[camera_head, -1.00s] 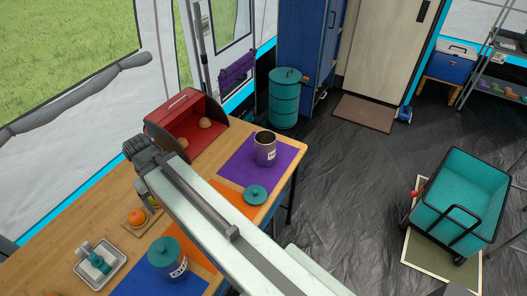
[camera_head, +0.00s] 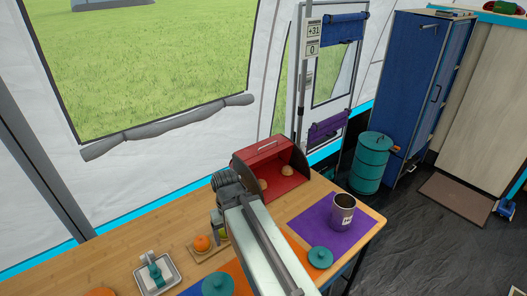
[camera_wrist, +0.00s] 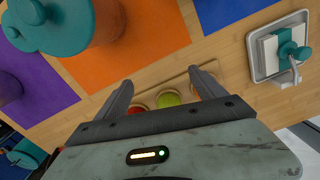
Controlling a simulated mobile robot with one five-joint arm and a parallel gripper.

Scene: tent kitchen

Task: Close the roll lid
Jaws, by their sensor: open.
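The red bread box (camera_head: 297,184) stands at the back of the wooden table in the head view. Its front is open, and buns (camera_head: 288,171) show inside. The red roll lid (camera_head: 262,151) is up at the top, with a light handle bar on it. My arm reaches up to the box's left front corner and covers part of it. My gripper (camera_wrist: 160,80) is open and empty in the wrist view, its fingers pointing over a board with fruits. The bread box cannot be made out in the wrist view.
An orange fruit (camera_head: 203,243) lies on a small board left of my arm. A white tray (camera_head: 177,281) holds a teal-topped dispenser. A metal canister (camera_head: 342,212) stands on the purple mat (camera_head: 306,222), near a loose teal lid (camera_head: 320,257). A teal-lidded jar (camera_wrist: 105,22) shows in the wrist view.

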